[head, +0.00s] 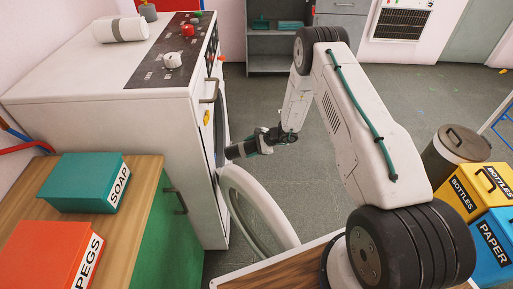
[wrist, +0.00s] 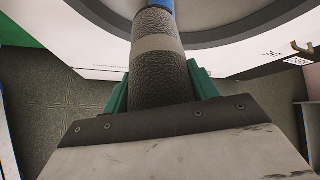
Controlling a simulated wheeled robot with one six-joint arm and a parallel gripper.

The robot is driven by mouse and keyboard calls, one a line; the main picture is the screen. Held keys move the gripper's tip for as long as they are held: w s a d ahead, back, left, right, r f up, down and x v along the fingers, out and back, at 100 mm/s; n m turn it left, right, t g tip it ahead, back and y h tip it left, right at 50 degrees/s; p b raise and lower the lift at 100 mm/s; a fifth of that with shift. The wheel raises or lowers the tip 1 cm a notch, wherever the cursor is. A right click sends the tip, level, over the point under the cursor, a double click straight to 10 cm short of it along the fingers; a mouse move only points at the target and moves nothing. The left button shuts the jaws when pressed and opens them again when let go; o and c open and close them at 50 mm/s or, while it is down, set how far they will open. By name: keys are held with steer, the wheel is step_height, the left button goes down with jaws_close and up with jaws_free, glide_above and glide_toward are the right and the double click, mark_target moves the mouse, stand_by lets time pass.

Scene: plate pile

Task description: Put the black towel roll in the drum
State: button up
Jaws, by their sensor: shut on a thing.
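The black towel roll (wrist: 158,70) is a dark, textured cylinder with a pale band and a blue end in the wrist view. It also shows as a short dark roll in the head view (head: 236,151). My gripper (head: 257,143) is shut on it, with the green fingers on both sides of the roll in the wrist view. The roll points away from my gripper toward the front of the white washing machine (head: 150,130). The drum opening (head: 219,125) is seen nearly edge-on, so its inside is hidden. I cannot tell whether the roll's tip is inside the rim.
The round machine door (head: 232,200) hangs open, below and near my gripper. A white roll (head: 120,29) lies on the machine top. A wooden-topped cabinet (head: 148,200) with soap (head: 85,182) and pegs (head: 45,255) boxes stands left. Bins stand right.

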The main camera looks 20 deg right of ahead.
steer(key=w+a, duration=0.4)
steer(key=a, duration=0.7)
steer(key=w+a, duration=0.4)
steer(key=a, duration=0.8)
stand_by(0.4)
steer(key=o, duration=1.2)
steer(key=shift+c, duration=0.2)
steer(key=v, duration=0.7)
steer(key=shift+s+d+r, duration=0.2)
steer(key=shift+s+d, duration=0.05)
